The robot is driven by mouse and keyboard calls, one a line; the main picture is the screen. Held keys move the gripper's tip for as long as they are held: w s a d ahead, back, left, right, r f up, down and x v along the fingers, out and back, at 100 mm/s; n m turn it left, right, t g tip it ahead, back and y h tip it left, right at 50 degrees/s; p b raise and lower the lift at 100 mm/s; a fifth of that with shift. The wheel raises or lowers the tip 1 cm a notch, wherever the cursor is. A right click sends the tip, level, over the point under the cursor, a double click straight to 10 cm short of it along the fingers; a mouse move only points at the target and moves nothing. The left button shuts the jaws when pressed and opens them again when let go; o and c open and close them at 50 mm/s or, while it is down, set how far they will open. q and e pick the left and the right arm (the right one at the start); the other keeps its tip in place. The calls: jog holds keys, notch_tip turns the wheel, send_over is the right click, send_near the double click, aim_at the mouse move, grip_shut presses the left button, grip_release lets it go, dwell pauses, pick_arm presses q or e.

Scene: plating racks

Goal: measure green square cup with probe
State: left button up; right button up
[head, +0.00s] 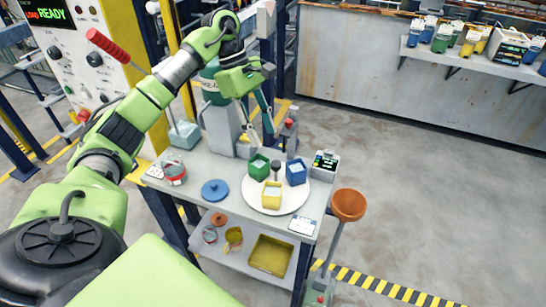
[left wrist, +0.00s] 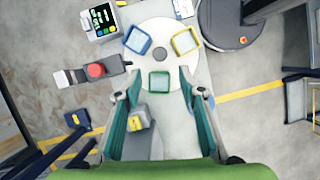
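The green square cup (head: 258,165) stands on a white round plate (head: 252,198) on the small grey table, beside a blue square cup (head: 296,173) and a yellow square cup (head: 272,195). In the left wrist view the green cup (left wrist: 158,80) shows just beyond the fingertips. My left gripper (head: 256,122) is above the table behind the cups, fingers downward. In the left wrist view its teal fingers (left wrist: 160,86) are spread apart with nothing held between them. I cannot clearly identify the probe. A small meter (head: 325,163) with a lit display stands at the table's right edge.
A red button box (head: 289,128) stands behind the plate. A yellow tray (head: 270,255) lies on the lower shelf.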

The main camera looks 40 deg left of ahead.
aim_at(274, 163)
pick_arm(q)
jog(key=p+x, duration=0.2)
jog(key=x, duration=0.7)
jog(key=shift+d+f, duration=0.15)
jog(key=shift+f, duration=0.05)
jog(key=shift+c, duration=0.4)
grip_shut()
